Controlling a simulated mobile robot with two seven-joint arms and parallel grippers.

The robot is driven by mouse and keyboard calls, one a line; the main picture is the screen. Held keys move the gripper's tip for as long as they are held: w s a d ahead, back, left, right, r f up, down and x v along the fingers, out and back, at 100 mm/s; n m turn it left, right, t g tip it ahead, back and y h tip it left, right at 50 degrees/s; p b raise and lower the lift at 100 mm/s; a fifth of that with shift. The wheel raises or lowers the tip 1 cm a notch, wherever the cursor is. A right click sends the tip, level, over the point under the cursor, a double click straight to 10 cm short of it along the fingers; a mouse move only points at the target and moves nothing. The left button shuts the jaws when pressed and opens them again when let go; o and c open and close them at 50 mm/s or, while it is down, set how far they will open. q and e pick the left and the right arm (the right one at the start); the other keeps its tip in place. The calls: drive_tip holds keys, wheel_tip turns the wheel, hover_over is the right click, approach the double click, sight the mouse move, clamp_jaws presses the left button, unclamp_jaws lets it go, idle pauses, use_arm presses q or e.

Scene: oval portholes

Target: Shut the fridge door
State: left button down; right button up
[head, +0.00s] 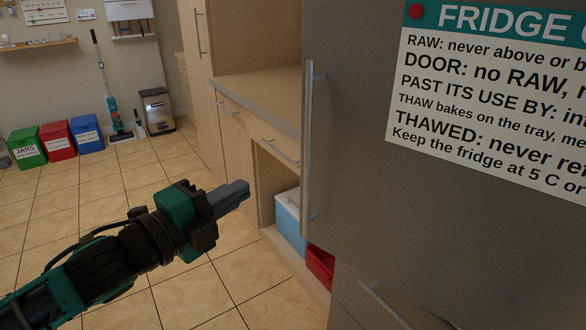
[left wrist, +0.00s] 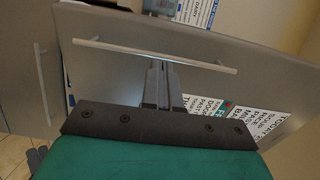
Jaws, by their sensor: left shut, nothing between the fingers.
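The grey fridge door (head: 350,190) fills the right of the head view, with a vertical bar handle (head: 308,135) along its left edge. Its lower left corner appears to jut out past the lower front, so it looks slightly ajar; the inside does not show. My left gripper (head: 240,190) is shut and empty, left of the door and its handle, pointing toward them. In the left wrist view the fingers (left wrist: 158,82) overlap the door near its handle (left wrist: 150,54); contact cannot be told. My right gripper is out of view.
A lower front with another handle (head: 385,303) sits below the door. A wooden counter (head: 265,88) stands left of it, with a blue box (head: 290,222) and a red box (head: 320,265) in its opening. Bins (head: 58,139) stand far back. The tiled floor (head: 110,210) at left is clear.

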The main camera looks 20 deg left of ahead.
use_arm(q)
drive_tip(key=x, duration=1.4)
drive_tip(key=shift+w+r+p, duration=0.2)
drive_tip(key=shift+w+p, duration=0.05)
drive_tip(key=shift+p, duration=0.05)
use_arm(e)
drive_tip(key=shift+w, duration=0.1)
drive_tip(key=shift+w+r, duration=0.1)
